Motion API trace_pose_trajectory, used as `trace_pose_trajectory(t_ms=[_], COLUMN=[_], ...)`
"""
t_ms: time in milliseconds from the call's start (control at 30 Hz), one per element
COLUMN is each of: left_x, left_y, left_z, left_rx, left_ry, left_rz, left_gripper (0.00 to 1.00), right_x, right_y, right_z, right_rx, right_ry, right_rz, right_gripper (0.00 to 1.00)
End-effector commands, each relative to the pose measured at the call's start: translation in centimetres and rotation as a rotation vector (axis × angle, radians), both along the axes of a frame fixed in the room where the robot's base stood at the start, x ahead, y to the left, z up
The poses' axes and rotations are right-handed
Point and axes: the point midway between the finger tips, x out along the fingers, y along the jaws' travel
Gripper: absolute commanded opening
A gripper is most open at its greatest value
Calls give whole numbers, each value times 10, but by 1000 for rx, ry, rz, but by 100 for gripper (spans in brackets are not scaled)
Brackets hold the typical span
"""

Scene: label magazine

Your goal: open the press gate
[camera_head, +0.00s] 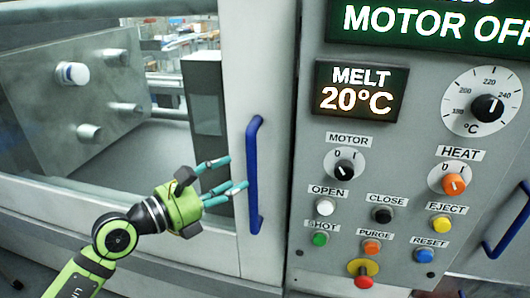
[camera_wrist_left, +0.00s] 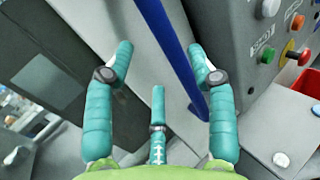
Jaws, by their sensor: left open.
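The press gate (camera_head: 215,225) is a grey framed door with a large window, at the left of the head view. Its blue vertical bar handle (camera_head: 253,175) stands on the gate's right edge. My left gripper (camera_head: 222,174) is open just left of the handle, with its teal fingers pointing at it. In the left wrist view the blue handle (camera_wrist_left: 172,55) runs between the spread fingers of the left gripper (camera_wrist_left: 160,75), nearer the right finger. I cannot tell whether any finger touches it. My right gripper is not in view.
Right of the gate is a control panel (camera_head: 300,240) with knobs, buttons and a red emergency stop (camera_head: 364,281). Its displays read "MELT 20°C" (camera_head: 361,89) and "MOTOR OFF". A second blue handle (camera_head: 508,222) is at the far right. Metal platen parts (camera_head: 75,75) show through the window.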

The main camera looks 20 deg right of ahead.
Motion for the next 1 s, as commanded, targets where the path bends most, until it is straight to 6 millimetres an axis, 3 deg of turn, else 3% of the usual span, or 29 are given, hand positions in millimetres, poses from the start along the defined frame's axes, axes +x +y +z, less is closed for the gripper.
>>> trace_pose_trajectory(t_ms=[433, 833, 967, 1000], left_x=[22, 26, 26, 26], left_y=[-56, -63, -63, -63], left_z=[2, 0, 0, 0], left_rx=[-1, -1, -1, -1], left_ry=[-1, -1, -1, -1], left_rz=[-1, 1, 1, 1], left_gripper=[56, 56, 4, 0], right_x=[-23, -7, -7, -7], right_y=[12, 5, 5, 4], right_z=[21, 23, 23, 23], right_rx=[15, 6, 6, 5], right_ry=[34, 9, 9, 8], right_rz=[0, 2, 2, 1], right_gripper=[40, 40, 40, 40])
